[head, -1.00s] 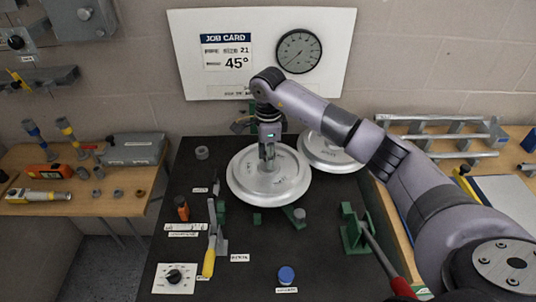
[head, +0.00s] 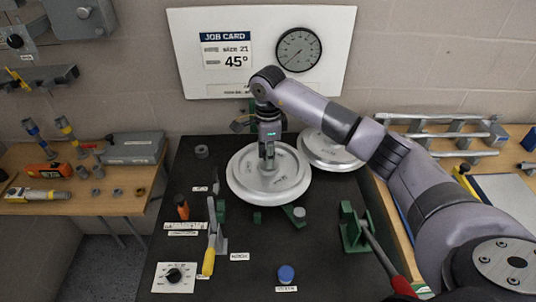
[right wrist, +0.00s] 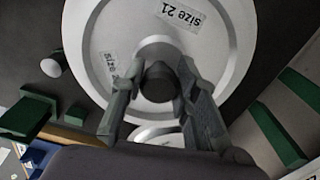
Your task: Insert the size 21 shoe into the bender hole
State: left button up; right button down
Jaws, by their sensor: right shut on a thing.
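The size 21 shoe (head: 245,186) is a round, pale metal disc with a raised rim and a central knob, lying about level at the far middle of the dark bench. Its "size 21" labels show on its face in the right wrist view (right wrist: 217,62). My right gripper (head: 268,160) comes down from above and is shut on the central knob, with a finger on each side in the right wrist view (right wrist: 158,84). The bender hole is not visible; I cannot tell whether the shoe is seated or just above the bench. My left gripper is not in view.
A second pale disc (head: 338,154) stands close behind on the right. Green blocks (head: 292,213), a green clamp with a red-tipped lever (head: 354,236), a yellow-handled lever (head: 210,258) and a blue cap (head: 286,274) are on the dark bench (head: 320,255).

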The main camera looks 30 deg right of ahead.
jog(key=shift+f+b, duration=1.15)
jog(key=shift+f, duration=0.3)
jog(key=c, duration=1.3)
grip_release()
jog(key=shift+o, duration=0.7)
jog(key=shift+f, duration=0.1)
jog(key=shift+r+p, duration=1.5)
jog(key=shift+r, duration=1.1)
